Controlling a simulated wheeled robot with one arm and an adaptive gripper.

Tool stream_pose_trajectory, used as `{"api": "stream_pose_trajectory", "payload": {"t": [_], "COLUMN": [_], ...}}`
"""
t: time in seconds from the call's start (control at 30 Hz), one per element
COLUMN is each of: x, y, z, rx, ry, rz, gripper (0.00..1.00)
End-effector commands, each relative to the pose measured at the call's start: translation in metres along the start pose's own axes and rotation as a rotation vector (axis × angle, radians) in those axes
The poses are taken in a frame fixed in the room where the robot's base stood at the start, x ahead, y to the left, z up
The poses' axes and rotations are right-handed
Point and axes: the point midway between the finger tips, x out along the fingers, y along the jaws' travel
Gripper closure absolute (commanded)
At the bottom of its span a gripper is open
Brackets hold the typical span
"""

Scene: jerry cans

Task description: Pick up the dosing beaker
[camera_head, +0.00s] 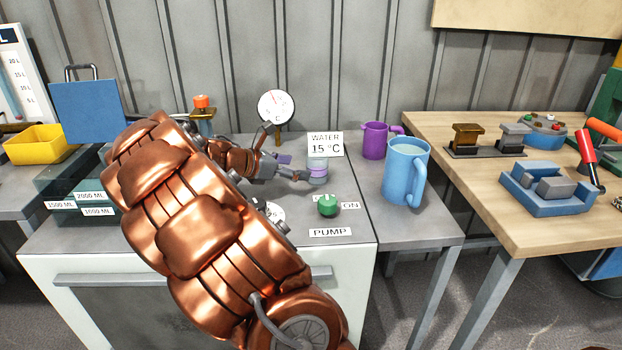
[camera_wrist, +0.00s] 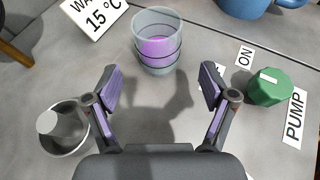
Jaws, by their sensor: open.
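The dosing beaker (camera_wrist: 157,47) is a small clear cup with purple liquid and dark rings. It stands upright on the grey worktop at the top middle of the wrist view. In the head view the beaker (camera_head: 318,172) is small, just below the WATER 15 °C sign. My gripper (camera_wrist: 158,84) is open and empty, its two purple-padded fingers spread on either side of the line to the beaker. The beaker is beyond the fingertips, not between them. In the head view my gripper (camera_head: 291,167) points right, close to the beaker, and my copper arm hides much of the worktop.
The green pump knob (camera_wrist: 268,87) is right of my gripper, and a metal cup-like fitting (camera_wrist: 62,129) is at left. The WATER 15 °C sign (camera_head: 325,143) stands behind the beaker. A purple mug (camera_head: 374,141) and large blue jug (camera_head: 402,174) are to the right.

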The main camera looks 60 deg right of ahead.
Motion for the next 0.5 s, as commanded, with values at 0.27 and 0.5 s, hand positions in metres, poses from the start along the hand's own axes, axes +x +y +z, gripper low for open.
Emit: {"api": "stream_pose_trajectory", "payload": {"t": [0.27, 0.5], "x": [0.030, 0.056], "y": [0.000, -0.002], "z": [0.001, -0.002], "rx": [-0.016, -0.015], "ry": [-0.011, -0.011], "rz": [-0.009, -0.013], "gripper": [0.17, 0.17]}}
